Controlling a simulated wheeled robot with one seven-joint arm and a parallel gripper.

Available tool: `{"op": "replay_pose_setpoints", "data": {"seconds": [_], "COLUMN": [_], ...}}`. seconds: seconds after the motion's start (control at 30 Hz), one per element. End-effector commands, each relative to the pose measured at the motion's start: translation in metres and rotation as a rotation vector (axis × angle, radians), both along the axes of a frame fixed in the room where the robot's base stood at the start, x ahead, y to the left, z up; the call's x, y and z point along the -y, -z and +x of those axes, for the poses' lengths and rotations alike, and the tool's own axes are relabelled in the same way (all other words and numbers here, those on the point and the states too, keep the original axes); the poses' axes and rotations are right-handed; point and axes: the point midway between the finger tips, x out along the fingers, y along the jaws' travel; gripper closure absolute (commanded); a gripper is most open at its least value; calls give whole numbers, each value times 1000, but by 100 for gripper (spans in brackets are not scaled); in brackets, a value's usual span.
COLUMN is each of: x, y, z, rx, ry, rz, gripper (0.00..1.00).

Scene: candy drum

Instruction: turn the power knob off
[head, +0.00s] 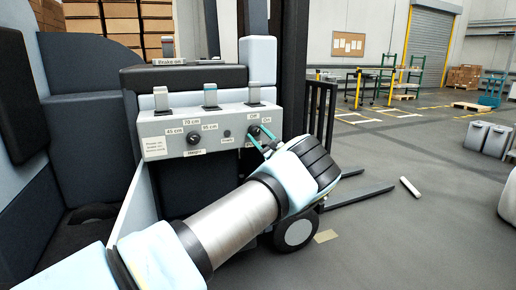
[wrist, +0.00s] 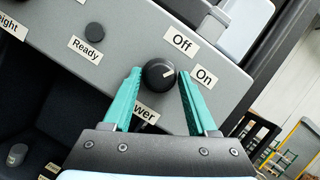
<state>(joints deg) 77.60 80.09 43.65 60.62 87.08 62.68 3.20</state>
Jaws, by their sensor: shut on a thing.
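The power knob (wrist: 153,79) is a round black knob on the grey control panel (wrist: 225,78), with "Off" (wrist: 182,42) and "On" (wrist: 204,77) labels beside it. Its white pointer mark faces up and right, between the two labels. A label below it is partly hidden by my gripper and reads "wer". My gripper (wrist: 160,73) has its teal fingers on both sides of the knob, shut on it. In the head view, my gripper (head: 258,133) reaches the right end of the panel (head: 212,125), where the knob is mostly hidden.
A height knob (head: 193,138) and a small "Ready" button (wrist: 94,31) sit left on the panel. Forks (head: 360,196) extend to the right, over open floor.

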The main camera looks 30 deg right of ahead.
Motion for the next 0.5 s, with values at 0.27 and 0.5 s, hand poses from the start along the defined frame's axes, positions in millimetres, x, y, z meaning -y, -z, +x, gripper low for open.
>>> {"op": "replay_pose_setpoints", "data": {"seconds": [0.27,0.5], "x": [1,2], "y": [6,3], "z": [0,0], "rx": [-30,-52], "ry": [-1,-1], "rz": [-253,-415], "gripper": [97,97]}}
